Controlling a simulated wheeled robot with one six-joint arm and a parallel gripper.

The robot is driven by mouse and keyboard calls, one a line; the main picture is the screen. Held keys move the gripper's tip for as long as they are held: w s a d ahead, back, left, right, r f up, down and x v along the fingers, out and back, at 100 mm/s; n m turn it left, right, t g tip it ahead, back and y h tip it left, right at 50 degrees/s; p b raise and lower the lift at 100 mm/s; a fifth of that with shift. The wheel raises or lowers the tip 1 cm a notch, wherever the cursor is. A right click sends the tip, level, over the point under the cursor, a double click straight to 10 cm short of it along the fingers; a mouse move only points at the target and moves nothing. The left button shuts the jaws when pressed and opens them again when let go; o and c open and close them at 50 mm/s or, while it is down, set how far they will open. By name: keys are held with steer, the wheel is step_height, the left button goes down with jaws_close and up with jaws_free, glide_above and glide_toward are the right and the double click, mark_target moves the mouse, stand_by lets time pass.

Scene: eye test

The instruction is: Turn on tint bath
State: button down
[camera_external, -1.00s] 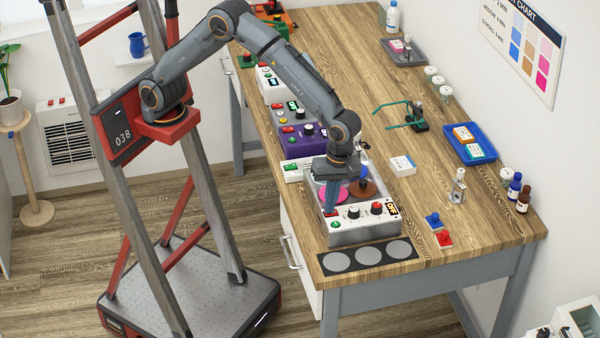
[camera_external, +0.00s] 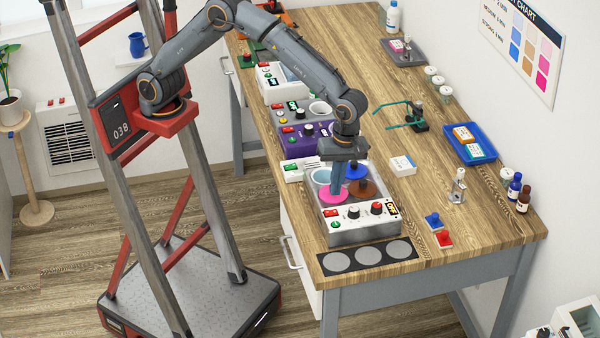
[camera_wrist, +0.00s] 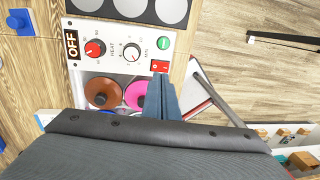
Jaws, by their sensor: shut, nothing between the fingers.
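The tint bath (camera_external: 350,236) stands near the front end of the bench, holding pots with pink, brown, blue and pale blue tints. My gripper (camera_external: 336,188) is shut and empty, pointing down above the pink pot (camera_external: 328,197), behind the panel. In the wrist view its fingertips (camera_wrist: 161,82) appear just beside the red switch, apparently not touching it.
A black mat (camera_external: 368,257) with grey discs lies in front of the bath. Other devices, including a purple one (camera_external: 300,145), line the bench behind it.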

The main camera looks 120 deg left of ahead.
step_height(320, 180, up, 8)
steer(key=b, duration=0.2)
glide_above(326, 212)
steer(key=w+a, duration=0.3)
steer(key=shift+s+d, duration=0.15)
steer(key=shift+s, duration=0.1)
steer(key=shift+d+f+b, duration=0.1)
steer(key=shift+f+b, duration=0.05)
steer(key=shift+b, duration=0.4)
steer(key=s+d+b, duration=0.1)
steer(key=b, duration=0.1)
steer(key=shift+b, duration=0.4)
steer(key=shift+a, duration=0.1)
steer(key=f+p, duration=0.1)
steer(key=f, duration=0.3)
steer(key=f+p, duration=0.1)
steer(key=f, duration=0.4)
steer(key=s+d+f+p, duration=0.1)
steer(key=f+p, duration=0.1)
steer(key=f, duration=0.2)
steer(key=shift+s+d+f, duration=0.1)
steer(key=shift+f, duration=0.2)
